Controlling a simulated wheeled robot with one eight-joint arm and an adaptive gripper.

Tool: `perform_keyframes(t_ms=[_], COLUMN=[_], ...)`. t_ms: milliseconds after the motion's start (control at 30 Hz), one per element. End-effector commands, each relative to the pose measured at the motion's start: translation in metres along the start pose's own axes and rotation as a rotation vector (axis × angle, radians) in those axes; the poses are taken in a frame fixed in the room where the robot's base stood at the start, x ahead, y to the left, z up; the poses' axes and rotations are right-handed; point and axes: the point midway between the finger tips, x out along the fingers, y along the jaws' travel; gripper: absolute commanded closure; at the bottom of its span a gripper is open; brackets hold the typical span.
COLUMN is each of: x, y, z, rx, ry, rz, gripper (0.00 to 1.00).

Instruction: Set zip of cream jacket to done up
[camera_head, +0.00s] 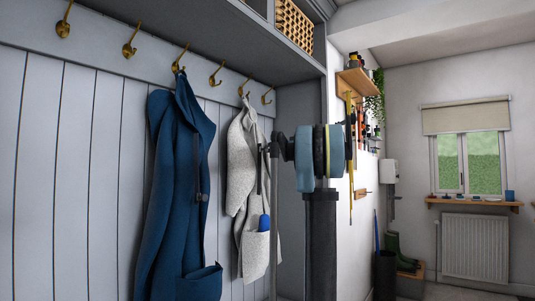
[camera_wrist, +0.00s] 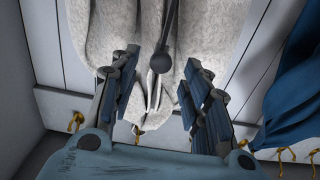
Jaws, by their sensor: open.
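The cream jacket (camera_head: 243,135) hangs from a brass hook right of the blue jacket in the head view. In the wrist view, which is upside down, the cream jacket (camera_wrist: 95,30) fills the upper middle. A dark, rounded zip pull (camera_wrist: 161,63) sits on its front, with a dark strip running from it to the picture's top edge. Below the pull in the picture, the front edges part in a narrow gap. My gripper (camera_wrist: 160,66) is open, one finger on each side of the pull, holding nothing. Contact with the cloth cannot be told.
The blue jacket (camera_head: 178,180) hangs left of the cream one in the head view and at the right edge of the wrist view. A blue item (camera_head: 264,222) shows at the cream jacket's pocket. A shelf (camera_head: 225,40) runs above the hooks. Boots (camera_head: 400,252) stand farther right.

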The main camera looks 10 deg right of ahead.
Motion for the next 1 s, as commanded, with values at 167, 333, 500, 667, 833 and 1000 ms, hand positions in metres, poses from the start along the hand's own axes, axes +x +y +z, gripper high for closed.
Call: perform_keyframes(t_ms=[167,333,500,667,833,1000], x=[-0.036,-0.06,-0.072,-0.075,-0.075,-0.075], y=[0.001,0.001,0.001,0.001,0.001,0.001], z=[0.0,0.001,0.001,0.001,0.001,0.001], rx=[0.0,0.0,0.001,0.001,0.001,0.001], ry=[0.0,0.0,0.0,0.0,0.0,0.0], rz=[0.003,0.003,0.001,0.001,0.0,0.0], gripper=[0.57,0.57,0.57,0.57,0.57,0.57])
